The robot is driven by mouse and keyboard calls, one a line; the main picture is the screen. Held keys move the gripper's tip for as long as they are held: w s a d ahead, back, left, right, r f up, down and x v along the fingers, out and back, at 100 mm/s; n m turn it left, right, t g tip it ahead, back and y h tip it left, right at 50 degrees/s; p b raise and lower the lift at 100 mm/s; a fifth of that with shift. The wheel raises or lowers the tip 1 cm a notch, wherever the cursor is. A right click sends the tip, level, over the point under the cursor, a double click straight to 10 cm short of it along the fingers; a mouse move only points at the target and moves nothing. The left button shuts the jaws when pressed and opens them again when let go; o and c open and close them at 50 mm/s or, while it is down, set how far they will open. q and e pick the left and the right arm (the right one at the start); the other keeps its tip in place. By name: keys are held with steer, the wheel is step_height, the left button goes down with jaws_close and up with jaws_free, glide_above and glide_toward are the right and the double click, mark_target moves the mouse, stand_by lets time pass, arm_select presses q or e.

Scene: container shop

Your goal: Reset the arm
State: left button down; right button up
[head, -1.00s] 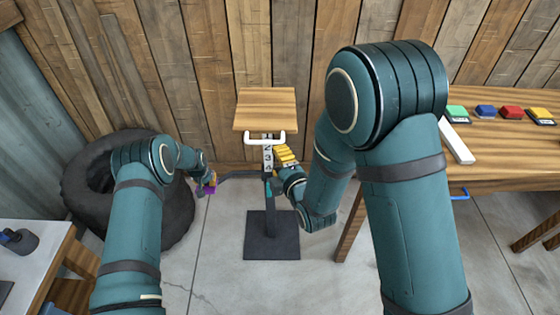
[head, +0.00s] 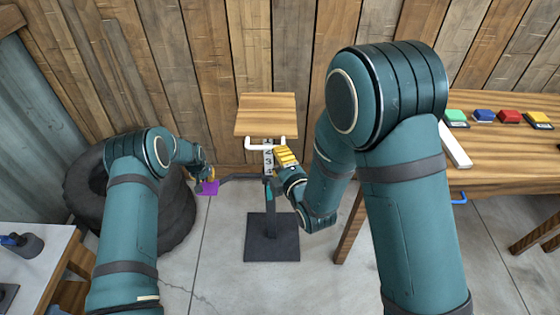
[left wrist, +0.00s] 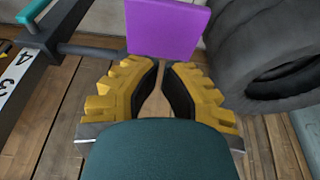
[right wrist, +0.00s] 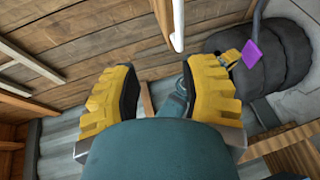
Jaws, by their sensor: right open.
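A stand with a dark square base (head: 271,238) has a dark horizontal arm (head: 240,176) reaching left from its post. A flat purple panel (head: 209,188) is at that arm's left end. My left gripper (head: 205,173) is by the panel. In the left wrist view, the fingers of the left gripper (left wrist: 161,67) are close together with a narrow gap, just below the purple panel (left wrist: 167,28). I cannot tell whether they touch it. My right gripper (head: 283,156) is beside the post, below the white handle (head: 266,144). In the right wrist view the right gripper (right wrist: 160,75) is open and empty.
A wooden board (head: 266,114) tops the stand, with a number scale (head: 268,160) below it. Black tires (head: 90,190) stand behind my left arm. A wooden table (head: 490,170) with several coloured blocks is at right. A workbench (head: 40,255) is at lower left.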

arm_select(q)
steer(key=shift+s, duration=0.1)
arm_select(e)
steer(key=shift+f, duration=0.1)
